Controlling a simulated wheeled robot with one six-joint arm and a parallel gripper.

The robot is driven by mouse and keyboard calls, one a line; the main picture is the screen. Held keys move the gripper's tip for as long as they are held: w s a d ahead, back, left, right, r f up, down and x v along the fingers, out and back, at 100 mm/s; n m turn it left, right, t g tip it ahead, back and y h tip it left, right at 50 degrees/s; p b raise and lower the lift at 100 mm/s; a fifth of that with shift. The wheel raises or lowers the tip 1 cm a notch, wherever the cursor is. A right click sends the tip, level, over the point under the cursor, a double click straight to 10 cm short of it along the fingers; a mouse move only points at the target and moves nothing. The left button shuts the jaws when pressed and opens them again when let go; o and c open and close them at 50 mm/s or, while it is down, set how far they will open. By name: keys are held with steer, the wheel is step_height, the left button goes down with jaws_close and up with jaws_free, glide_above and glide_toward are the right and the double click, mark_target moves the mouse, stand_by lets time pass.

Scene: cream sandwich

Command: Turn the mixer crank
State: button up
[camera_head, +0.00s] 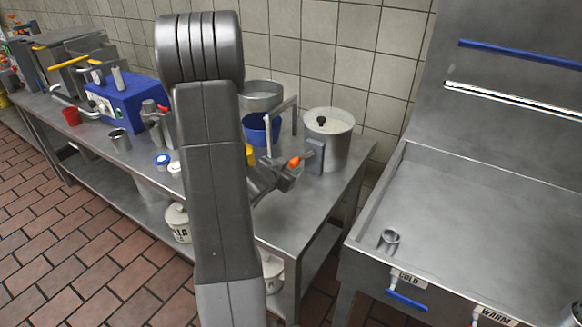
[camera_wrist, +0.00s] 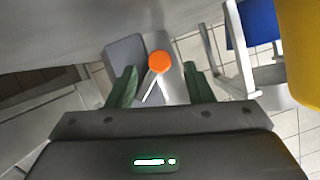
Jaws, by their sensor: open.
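The mixer is a metal drum (camera_head: 328,148) with a pale top and a dark knob, standing at the right end of the steel table. A grey box (camera_head: 315,157) is on its near left side. The crank's orange knob (camera_head: 294,162) sticks out beside this box. My gripper (camera_head: 284,177) is right at the knob, partly hidden by my arm. In the wrist view the orange knob (camera_wrist: 159,62) lies between my two open, dark green fingers (camera_wrist: 160,82), near their tips. A gap shows on both sides, and I cannot tell whether anything touches. The grey box (camera_wrist: 126,58) is beside the left finger.
A metal stand (camera_head: 285,118) with a round pan (camera_head: 260,95) is close behind my gripper, with a blue pot (camera_head: 260,129) under it. A yellow item (camera_head: 250,154) is nearby. A blue machine (camera_head: 122,98) stands left. A steel sink (camera_head: 460,195) is right, across a gap.

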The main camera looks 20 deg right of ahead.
mark_target(291, 165)
steer(key=shift+x, duration=1.5)
steer(key=shift+c, duration=0.2)
jaws_close()
steer(key=shift+w+m+b, duration=0.1)
steer(key=shift+m+b, duration=0.2)
steer(key=shift+b, duration=0.5)
steer(key=b, duration=0.1)
steer(key=m+t+b, duration=0.1)
steer(key=b, duration=0.1)
steer(key=shift+w+a+r+y+b, duration=0.15)
steer(key=shift+a+r+y+b, duration=0.05)
steer(key=shift+y+b, duration=0.1)
steer(key=m+b, duration=0.1)
steer(key=b, duration=0.2)
steer(key=r+m+t+b, duration=0.1)
steer(key=b, duration=0.2)
steer(key=shift+w+a+r+m+t, duration=0.1)
steer(key=shift+w+r+m+t, duration=0.1)
steer(key=shift+m+t, duration=0.1)
steer(key=r+m+t+b, duration=0.1)
steer(key=m+b, duration=0.1)
steer(key=b, duration=0.4)
steer(key=shift+r+y, duration=0.25)
steer(key=shift+y, duration=0.15)
steer(key=r+m+t+b, duration=0.1)
steer(key=m+b, duration=0.1)
steer(key=b, duration=0.1)
steer(key=shift+s+r+b, duration=0.15)
steer(key=shift+r+b, duration=0.25)
